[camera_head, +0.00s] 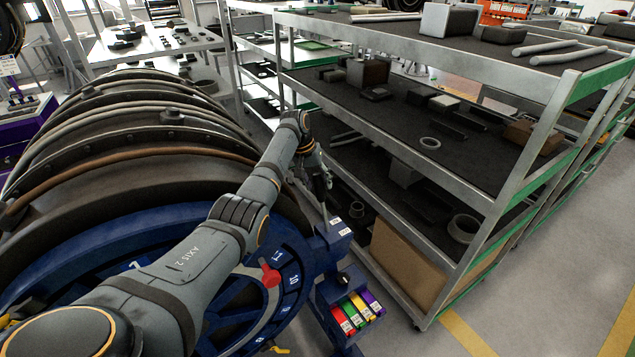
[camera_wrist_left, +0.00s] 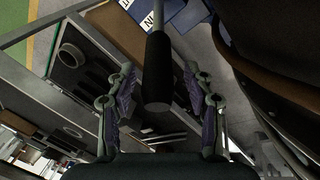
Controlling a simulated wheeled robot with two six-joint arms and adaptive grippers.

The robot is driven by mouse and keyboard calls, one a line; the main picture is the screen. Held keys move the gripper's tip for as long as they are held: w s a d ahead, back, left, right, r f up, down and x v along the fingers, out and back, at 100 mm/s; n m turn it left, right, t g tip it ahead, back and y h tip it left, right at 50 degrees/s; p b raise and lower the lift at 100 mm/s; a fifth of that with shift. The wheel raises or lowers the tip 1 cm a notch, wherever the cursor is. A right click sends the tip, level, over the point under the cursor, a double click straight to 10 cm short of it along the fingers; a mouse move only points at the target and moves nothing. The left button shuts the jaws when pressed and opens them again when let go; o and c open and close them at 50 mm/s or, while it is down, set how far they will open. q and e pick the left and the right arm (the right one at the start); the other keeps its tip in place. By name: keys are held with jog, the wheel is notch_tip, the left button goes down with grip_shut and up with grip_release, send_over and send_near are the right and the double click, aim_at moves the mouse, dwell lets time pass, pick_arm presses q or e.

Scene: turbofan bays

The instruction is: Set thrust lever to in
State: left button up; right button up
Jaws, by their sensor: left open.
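The thrust lever (camera_wrist_left: 158,72) has a black cylindrical grip on a thin metal shaft. In the left wrist view its grip stands between the two fingers of my left gripper, with gaps visible on both sides. My left gripper (camera_head: 318,181) is open, above the blue control box (camera_head: 341,236) at the right of the engine. In the head view the lever's grip is mostly hidden by the gripper, and only a thin shaft (camera_head: 325,213) shows below it. White labels sit on the box; one reads "IN" in the wrist view (camera_wrist_left: 151,20). My right gripper is not in view.
The large engine (camera_head: 150,150) with a blue ring fills the left. Colored labelled switches (camera_head: 356,312) sit below the box. A metal shelf rack (camera_head: 480,200) with parts stands close to the right of the gripper.

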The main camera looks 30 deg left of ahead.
pick_arm(q)
jog(key=v, duration=1.2)
